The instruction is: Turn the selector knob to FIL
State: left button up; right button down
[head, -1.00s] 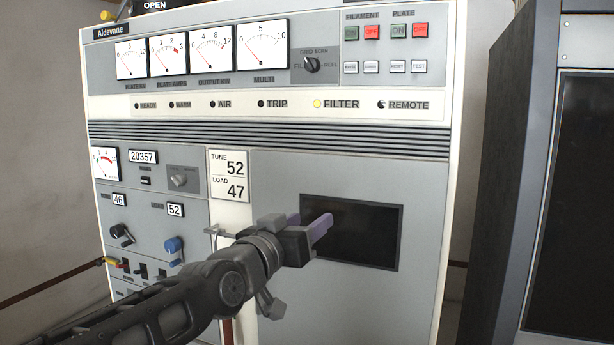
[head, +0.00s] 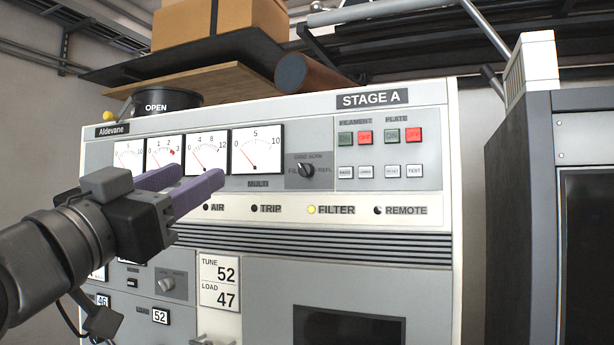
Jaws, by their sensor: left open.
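The selector knob (head: 306,170) is a small black knob on a dark grey plate, right of the MULTI meter (head: 257,149) on the upper panel of the rack. Faint lettering surrounds it, with FIL at its left; its exact pointer direction is too small to tell. My left gripper (head: 192,184) comes in from the left with its purple fingers apart and empty. It is left of the knob and a little lower in the picture, not touching it. It covers the lower parts of the left meters and some indicator lamps. My right gripper is not in view.
FILAMENT and PLATE push buttons (head: 378,136) sit right of the knob. The FILTER lamp (head: 311,209) glows yellow below it. Cardboard boxes (head: 218,22) and a brown roll (head: 302,74) lie above the rack. A dark cabinet (head: 525,220) stands at the right.

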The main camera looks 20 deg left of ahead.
aim_at(305, 170)
jog(key=i, duration=0.9)
